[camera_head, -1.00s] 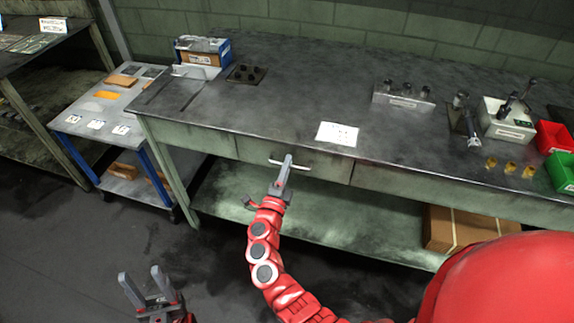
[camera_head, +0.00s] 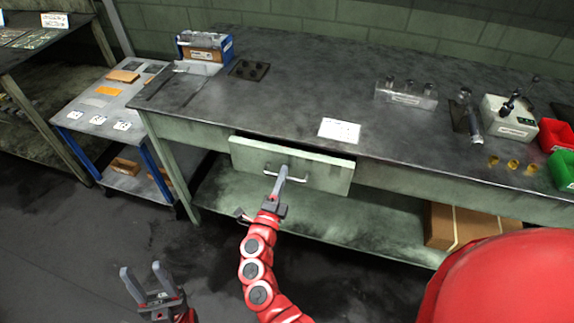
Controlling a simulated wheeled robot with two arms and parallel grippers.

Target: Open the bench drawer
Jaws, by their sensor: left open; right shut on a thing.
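The bench drawer (camera_head: 323,171) has a pale green front and stands out a little from the workbench, with a dark gap above its top edge. Its light metal handle (camera_head: 297,177) is a bar across the front. My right gripper (camera_head: 282,173) is shut on the handle near its middle. Its fingers hide part of the bar. My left gripper (camera_head: 142,279) is open and empty at the lower left, over the floor and apart from the bench. The inside of the drawer is hidden.
The dark workbench top (camera_head: 290,95) holds a paper sheet (camera_head: 339,131), a blue box (camera_head: 204,47), and a green bin (camera_head: 562,170) at the right. A cart (camera_head: 88,124) stands left of the bench. A cardboard box (camera_head: 450,228) sits on the lower shelf. The floor in front is clear.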

